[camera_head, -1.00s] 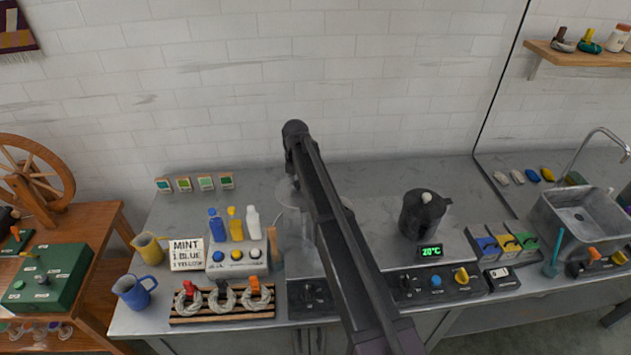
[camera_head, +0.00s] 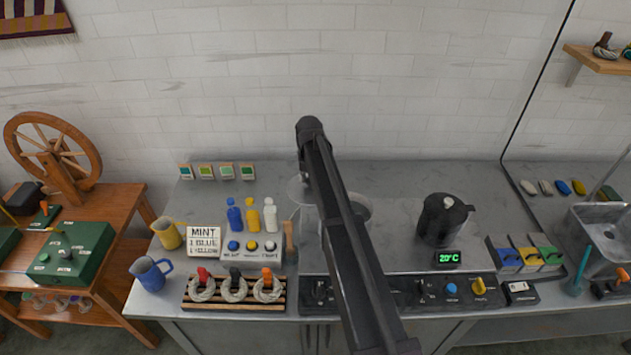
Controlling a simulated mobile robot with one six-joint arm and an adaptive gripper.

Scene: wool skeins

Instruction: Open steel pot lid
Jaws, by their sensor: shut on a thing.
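The steel lid (camera_head: 296,190) is a pale disc left of my arm, apart from the pot's visible rim and above the counter. My gripper (camera_head: 303,180) hangs at the far end of my arm, shut on the lid. My arm covers most of the fingers, so the exact grip is hidden.
A black kettle (camera_head: 440,218) stands to the right, behind a 20°C display (camera_head: 447,258). Blue, yellow and white bottles (camera_head: 252,216), a sign (camera_head: 204,242) and a skein rack (camera_head: 233,306) lie to the left. The counter's back is mostly clear.

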